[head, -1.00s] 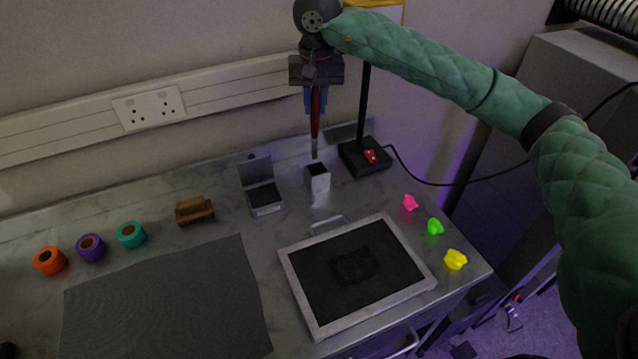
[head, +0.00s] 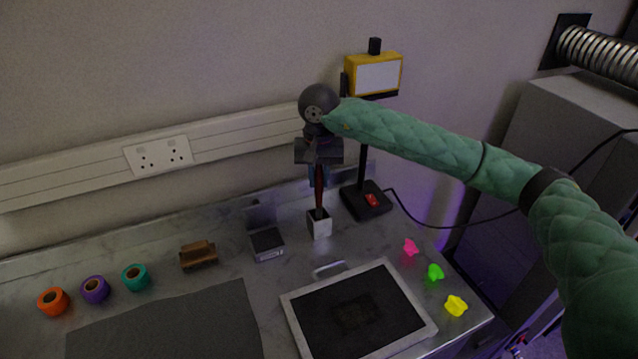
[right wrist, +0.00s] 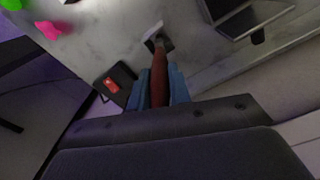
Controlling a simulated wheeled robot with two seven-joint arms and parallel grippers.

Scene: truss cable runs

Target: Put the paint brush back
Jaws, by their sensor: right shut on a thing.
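The paint brush (head: 319,192) has a red handle and hangs upright, bristles down. My right gripper (head: 319,180) is shut on its handle. The brush's lower end is at the mouth of a small square white holder (head: 320,229), and its tip is hidden there. In the right wrist view, the red handle (right wrist: 159,78) runs between the blue fingertips (right wrist: 160,88) toward the holder (right wrist: 157,38). I cannot tell how deep the tip sits. My left gripper is not in view.
A lamp base (head: 366,201) with a red switch stands just right of the holder. A small scale-like box (head: 267,243) is on its left. A framed black tray (head: 358,312) lies in front. Tape rolls (head: 95,289), a brown block (head: 198,255) and coloured clips (head: 435,272) are farther off.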

